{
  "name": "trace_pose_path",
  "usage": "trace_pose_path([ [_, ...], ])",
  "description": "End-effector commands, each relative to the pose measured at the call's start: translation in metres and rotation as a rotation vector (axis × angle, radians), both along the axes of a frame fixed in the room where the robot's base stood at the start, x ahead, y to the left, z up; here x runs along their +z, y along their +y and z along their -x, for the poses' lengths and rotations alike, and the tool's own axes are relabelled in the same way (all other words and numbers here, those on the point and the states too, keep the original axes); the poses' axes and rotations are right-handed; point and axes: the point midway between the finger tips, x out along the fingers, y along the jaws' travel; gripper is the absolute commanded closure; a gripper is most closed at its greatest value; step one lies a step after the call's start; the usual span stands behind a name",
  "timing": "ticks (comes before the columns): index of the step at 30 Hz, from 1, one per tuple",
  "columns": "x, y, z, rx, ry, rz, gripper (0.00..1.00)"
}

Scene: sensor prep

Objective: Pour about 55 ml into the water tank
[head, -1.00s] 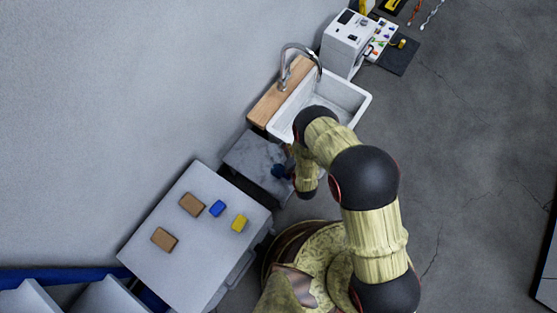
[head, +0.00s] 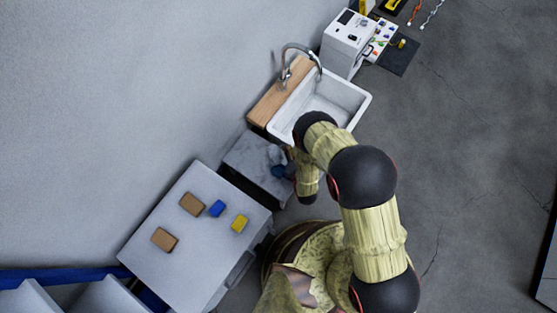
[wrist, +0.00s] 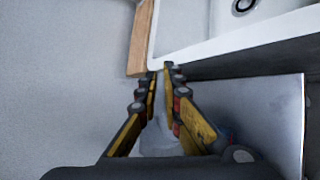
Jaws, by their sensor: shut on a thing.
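My gripper (wrist: 160,78) shows in the wrist view, its black and yellow fingers close together. It is shut on a pale greyish thing (wrist: 158,142), seen between the fingers. Most of it is hidden, so its kind and any liquid in it cannot be told. A small dark blue thing (head: 279,172) shows at the end of my arm in the head view, over the grey marbled top; I cannot tell whether it is held. I cannot pick out the water tank for sure in either view.
The white sink (head: 349,99) with a curved tap (head: 287,60) and wooden board (head: 270,105) lies just beyond the marbled top (head: 245,156). A white table (head: 190,277) bears brown, blue and yellow blocks. A white machine (head: 345,41) stands beyond the sink.

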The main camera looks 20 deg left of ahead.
Motion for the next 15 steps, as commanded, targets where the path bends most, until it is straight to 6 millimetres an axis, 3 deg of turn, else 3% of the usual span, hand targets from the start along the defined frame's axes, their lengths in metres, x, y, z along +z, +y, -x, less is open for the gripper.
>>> trace_pose_path([
  [15, 0.0023, -0.0038, 0.0064, 0.000, -0.050, -0.036, 1.00],
])
